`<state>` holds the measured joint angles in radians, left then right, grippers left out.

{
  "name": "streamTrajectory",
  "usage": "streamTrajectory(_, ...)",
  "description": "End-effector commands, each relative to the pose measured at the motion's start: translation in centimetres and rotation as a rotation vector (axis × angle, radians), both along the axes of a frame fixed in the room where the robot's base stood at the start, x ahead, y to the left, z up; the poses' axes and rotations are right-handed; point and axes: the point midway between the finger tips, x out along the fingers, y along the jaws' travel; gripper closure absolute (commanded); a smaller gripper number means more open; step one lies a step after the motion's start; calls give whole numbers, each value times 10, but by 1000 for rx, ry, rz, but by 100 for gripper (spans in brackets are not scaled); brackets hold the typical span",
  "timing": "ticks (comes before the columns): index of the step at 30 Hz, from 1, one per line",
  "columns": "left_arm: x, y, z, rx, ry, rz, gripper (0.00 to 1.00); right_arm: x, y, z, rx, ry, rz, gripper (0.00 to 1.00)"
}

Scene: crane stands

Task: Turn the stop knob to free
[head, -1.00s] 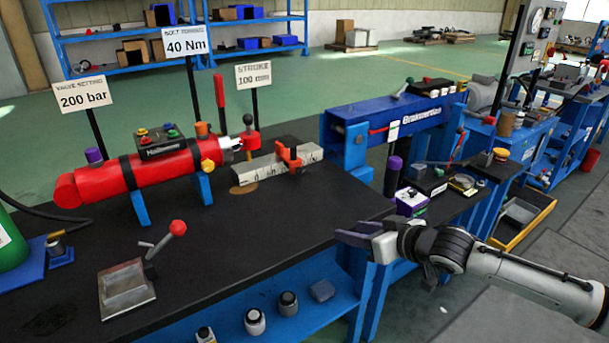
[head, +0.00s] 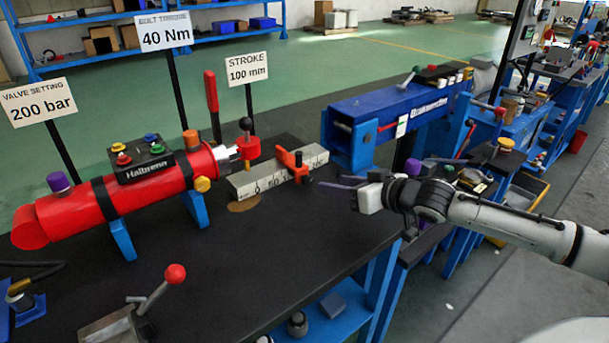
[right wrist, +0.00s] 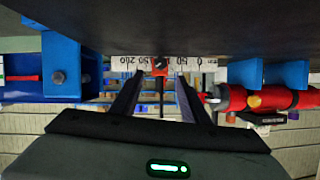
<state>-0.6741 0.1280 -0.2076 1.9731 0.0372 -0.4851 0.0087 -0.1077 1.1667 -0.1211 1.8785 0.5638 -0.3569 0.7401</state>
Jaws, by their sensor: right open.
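An orange stop (head: 292,162) sits across the pale scale block (head: 258,180) on the black bench; it is the likely place of the stop knob. A small dark part shows on the stop, but its setting cannot be read. My right gripper (head: 335,182) is open and empty, just right of the block's right end and apart from the stop. In the right wrist view, the picture is upside down and the orange stop (right wrist: 160,63) shows beyond and between the open fingers (right wrist: 160,76). My left gripper is not in view.
A blue beam (head: 395,115) stands behind my gripper. A red-balled lever (head: 175,274) stands front left.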

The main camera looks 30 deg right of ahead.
Motion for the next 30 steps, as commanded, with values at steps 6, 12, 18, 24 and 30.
streamTrajectory(6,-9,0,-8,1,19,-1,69,18,2,-6,4,-3,-2,59)
streamTrajectory(12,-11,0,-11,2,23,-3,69,40,5,-15,4,-3,-2,59)
streamTrajectory(18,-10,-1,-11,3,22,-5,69,65,9,-26,3,-3,-2,59)
streamTrajectory(24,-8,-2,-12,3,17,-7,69,84,12,-35,2,-2,-1,59)
streamTrajectory(30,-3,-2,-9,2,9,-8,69,91,12,-38,0,0,0,59)
